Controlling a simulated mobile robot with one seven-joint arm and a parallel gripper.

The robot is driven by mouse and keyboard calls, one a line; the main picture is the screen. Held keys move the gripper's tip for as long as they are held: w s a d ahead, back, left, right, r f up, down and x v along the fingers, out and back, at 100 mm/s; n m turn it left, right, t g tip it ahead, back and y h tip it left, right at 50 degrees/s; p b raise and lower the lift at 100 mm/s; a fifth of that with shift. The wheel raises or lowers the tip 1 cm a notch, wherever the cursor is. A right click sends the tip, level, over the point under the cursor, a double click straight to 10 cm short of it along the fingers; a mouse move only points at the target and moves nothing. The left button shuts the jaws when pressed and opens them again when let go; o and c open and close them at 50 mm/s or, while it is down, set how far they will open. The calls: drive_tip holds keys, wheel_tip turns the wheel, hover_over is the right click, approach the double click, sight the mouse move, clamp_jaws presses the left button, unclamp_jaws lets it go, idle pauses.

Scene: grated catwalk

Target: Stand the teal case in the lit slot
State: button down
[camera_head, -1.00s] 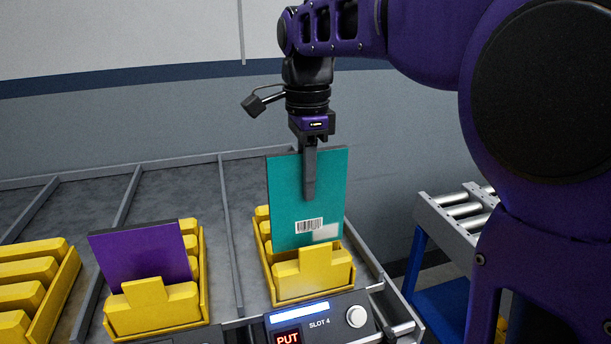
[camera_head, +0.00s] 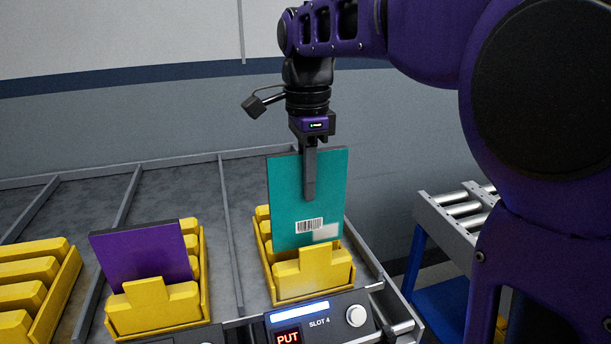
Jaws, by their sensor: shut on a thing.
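The teal case (camera_head: 290,190) is upright, with a barcode label and a pale patch near its bottom edge. My gripper (camera_head: 310,190) is shut on its upper part, one finger showing across the front face. The case's lower edge is behind the front block of the yellow slotted rack (camera_head: 312,275) at slot 4. Whether it touches the slot's floor is hidden. Below that rack, the slot 4 panel (camera_head: 318,318) shows a lit white bar and a red "PUT" sign.
A purple case (camera_head: 140,258) stands in the yellow rack to the left. Another yellow rack (camera_head: 35,285) at far left shows no case. A roller conveyor (camera_head: 465,212) with a blue frame is at right. Grey divider rails run along the shelf.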

drive_tip(key=shift+f, duration=0.1)
drive_tip(key=shift+f+b, duration=2.65)
drive_tip(key=shift+f, duration=1.5)
drive_tip(key=shift+c, duration=1.8)
unclamp_jaws()
drive_tip(key=shift+r, duration=0.1)
wheel_tip(320, 180, up, 8)
drive_tip(key=p, duration=0.7)
